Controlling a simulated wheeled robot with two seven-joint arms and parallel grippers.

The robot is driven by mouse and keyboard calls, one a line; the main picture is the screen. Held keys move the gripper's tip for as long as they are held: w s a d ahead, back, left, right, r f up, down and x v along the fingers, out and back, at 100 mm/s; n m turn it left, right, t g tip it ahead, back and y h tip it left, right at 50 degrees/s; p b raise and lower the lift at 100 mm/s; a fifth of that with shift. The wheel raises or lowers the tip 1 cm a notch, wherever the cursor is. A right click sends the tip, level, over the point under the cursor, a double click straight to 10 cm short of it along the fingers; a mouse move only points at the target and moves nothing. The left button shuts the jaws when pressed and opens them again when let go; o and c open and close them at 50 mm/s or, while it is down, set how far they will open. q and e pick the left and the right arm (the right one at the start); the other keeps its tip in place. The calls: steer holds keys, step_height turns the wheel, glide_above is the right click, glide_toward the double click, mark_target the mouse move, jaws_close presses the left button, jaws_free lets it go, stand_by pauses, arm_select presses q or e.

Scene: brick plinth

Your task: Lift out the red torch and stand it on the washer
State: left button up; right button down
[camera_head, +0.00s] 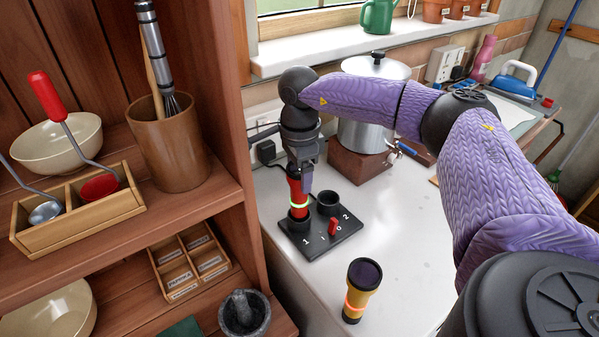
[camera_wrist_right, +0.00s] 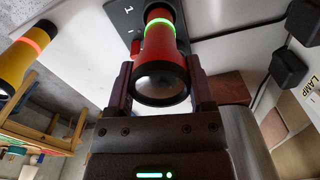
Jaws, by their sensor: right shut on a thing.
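The red torch (camera_head: 296,189), with a lit green ring, stands upright at the place marked 1 of a black dock (camera_head: 325,246). Its lower end is in or just over the black socket; I cannot tell how deep. My right gripper (camera_head: 302,170) is shut on the torch's upper part from above. In the right wrist view the torch (camera_wrist_right: 160,60) lies between the two fingers of that gripper (camera_wrist_right: 160,88). The socket at 2 (camera_head: 329,202) looks empty. The dock stands on a white top (camera_head: 405,240), which may be the washer. My left gripper is not in view.
A yellow torch (camera_head: 362,284) with an orange ring stands at the front of the white top. A steel pot (camera_head: 364,130) on a brick plinth (camera_head: 357,166) stands behind the dock. Wooden shelves (camera_head: 225,190) border the left. The white top is clear right of the dock.

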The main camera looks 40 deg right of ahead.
steer(key=r, duration=0.2)
steer(key=r+p, duration=0.1)
steer(key=r, duration=0.3)
steer(key=shift+s+d+r+p, duration=0.25)
steer(key=shift+s+r+p, duration=0.05)
steer(key=s+d+r+p, duration=0.2)
steer(key=s+d, duration=0.7)
steer(key=s, duration=0.5)
steer(key=shift+s+d+r, duration=0.2)
steer(key=shift+s+r, duration=0.05)
steer(key=shift+r, duration=0.15)
